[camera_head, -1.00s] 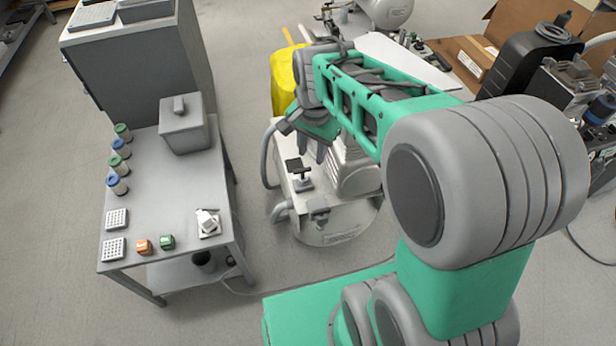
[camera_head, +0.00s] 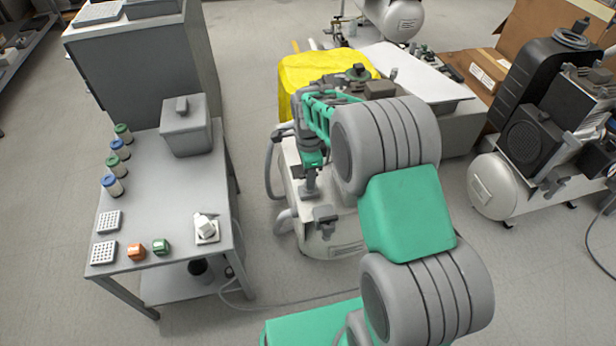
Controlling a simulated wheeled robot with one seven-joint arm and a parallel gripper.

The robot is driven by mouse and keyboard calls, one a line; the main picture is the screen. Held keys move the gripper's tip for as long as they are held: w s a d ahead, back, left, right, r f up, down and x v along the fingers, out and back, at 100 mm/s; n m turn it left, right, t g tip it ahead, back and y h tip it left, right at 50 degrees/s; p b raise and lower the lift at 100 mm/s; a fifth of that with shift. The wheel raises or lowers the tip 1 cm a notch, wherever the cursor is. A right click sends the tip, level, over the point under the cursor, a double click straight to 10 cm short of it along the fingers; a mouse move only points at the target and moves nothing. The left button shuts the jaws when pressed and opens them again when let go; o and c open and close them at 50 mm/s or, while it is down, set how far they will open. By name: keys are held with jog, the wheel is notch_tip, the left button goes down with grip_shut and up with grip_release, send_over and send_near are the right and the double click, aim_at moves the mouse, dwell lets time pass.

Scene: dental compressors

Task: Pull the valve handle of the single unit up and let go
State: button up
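The single unit (camera_head: 333,246) is the pale compressor on the floor in the middle, right of the grey table. My gripper (camera_head: 309,191) points down over its near top, where the dark valve handle is hidden behind the fingers. The fingers overlap in this view, so I cannot tell whether they are open, shut or touching the handle. A second dark fitting (camera_head: 325,214) on the unit shows just below and right of my gripper. My arm covers much of the unit's right side.
The grey table (camera_head: 180,225) at left holds a grey box (camera_head: 186,130), several capped jars and small blocks. A yellow cover (camera_head: 312,72) lies behind the unit. Another compressor (camera_head: 497,188) stands at right. Open floor lies between table and unit.

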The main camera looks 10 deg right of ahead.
grip_shut()
jog(key=shift+r, duration=0.1)
dwell(1.2)
